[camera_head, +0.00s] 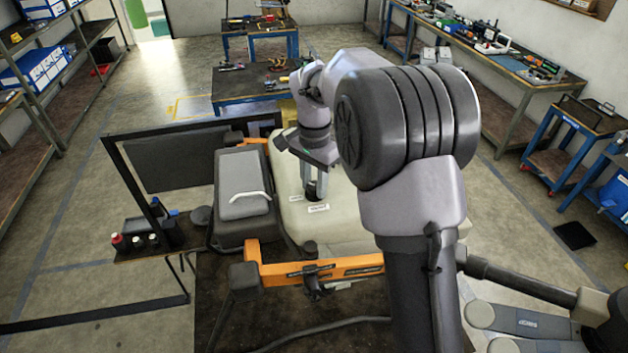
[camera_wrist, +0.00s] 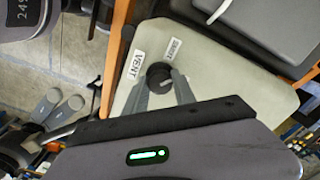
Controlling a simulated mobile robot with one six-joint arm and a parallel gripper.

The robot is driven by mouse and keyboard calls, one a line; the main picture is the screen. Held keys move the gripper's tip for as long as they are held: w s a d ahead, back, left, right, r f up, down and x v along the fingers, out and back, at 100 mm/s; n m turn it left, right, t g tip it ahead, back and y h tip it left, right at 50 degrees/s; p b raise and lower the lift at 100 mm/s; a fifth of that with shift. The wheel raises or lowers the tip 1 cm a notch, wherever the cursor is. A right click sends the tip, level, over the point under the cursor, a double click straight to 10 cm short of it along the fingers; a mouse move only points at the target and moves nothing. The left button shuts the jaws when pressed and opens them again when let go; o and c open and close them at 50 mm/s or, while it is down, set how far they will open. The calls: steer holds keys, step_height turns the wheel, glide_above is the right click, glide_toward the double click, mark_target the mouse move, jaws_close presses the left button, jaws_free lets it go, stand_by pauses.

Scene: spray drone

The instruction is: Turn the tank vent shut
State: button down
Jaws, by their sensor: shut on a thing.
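The tank (camera_head: 290,215) is a pale cream block set in the orange drone frame; it also shows in the wrist view (camera_wrist: 225,75). The vent (camera_wrist: 158,74) is a small round dark knob on its top. A label reading VENT (camera_wrist: 137,65) lies beside it, and a second small label (camera_wrist: 172,49) is too small to read surely. My gripper (camera_head: 315,183) points down at the tank top and is shut on the vent knob, one finger on each side in the wrist view (camera_wrist: 160,86). The knob's turn angle cannot be told.
A grey battery-like block (camera_head: 243,185) sits left of the tank. A side shelf (camera_head: 150,250) with small bottles stands at left.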

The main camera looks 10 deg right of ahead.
mark_target(315, 185)
steer(key=n+p, duration=0.1)
steer(key=n, duration=0.2)
steer(key=shift+r, duration=0.1)
steer(key=shift+n+p, duration=0.4)
steer(key=shift+n, duration=1.6)
steer(key=c, duration=1)
jaws_free()
steer(key=shift+c, duration=0.2)
step_height(315, 185, up, 17)
steer(key=p, duration=0.1)
steer(key=shift+r, duration=0.15)
